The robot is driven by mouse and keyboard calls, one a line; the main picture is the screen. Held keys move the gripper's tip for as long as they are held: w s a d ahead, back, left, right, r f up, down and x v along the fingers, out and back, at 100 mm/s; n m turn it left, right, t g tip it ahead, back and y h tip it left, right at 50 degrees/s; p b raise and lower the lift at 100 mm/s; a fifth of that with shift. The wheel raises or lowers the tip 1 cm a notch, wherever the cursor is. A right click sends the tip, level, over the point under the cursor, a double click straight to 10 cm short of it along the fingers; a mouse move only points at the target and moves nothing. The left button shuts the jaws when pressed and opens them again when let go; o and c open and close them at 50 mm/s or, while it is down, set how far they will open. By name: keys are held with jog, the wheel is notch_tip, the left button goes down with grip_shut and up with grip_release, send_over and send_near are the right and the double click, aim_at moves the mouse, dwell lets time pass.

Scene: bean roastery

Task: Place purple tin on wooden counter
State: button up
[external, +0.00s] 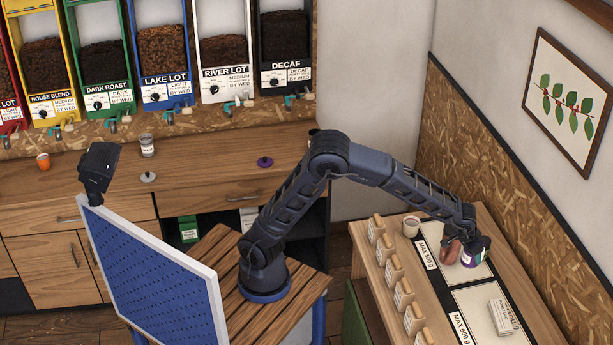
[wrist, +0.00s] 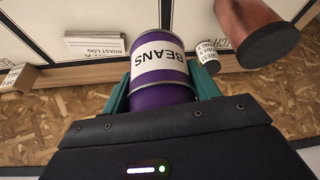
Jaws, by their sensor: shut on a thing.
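The purple tin (wrist: 163,95) with a white BEANS label is between the teal fingers of my gripper (wrist: 162,88) in the wrist view. My gripper (external: 472,243) is shut on it. In the external view the purple tin (external: 481,255) is at the right-hand table, over or on the pale panel beside the MAX 500 g label; I cannot tell whether it touches the surface. The wooden counter (external: 208,160) runs along the back wall below the bean dispensers, left of that table. Part of the counter is hidden by my arm.
A copper-brown object (external: 451,253) is close beside the tin.

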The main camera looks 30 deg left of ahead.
notch_tip(320, 180, down, 17)
jog(key=shift+f, duration=0.2)
dwell(0.4)
jog(key=shift+f, duration=0.1)
jog(key=o, duration=1)
jog(key=v, duration=1.2)
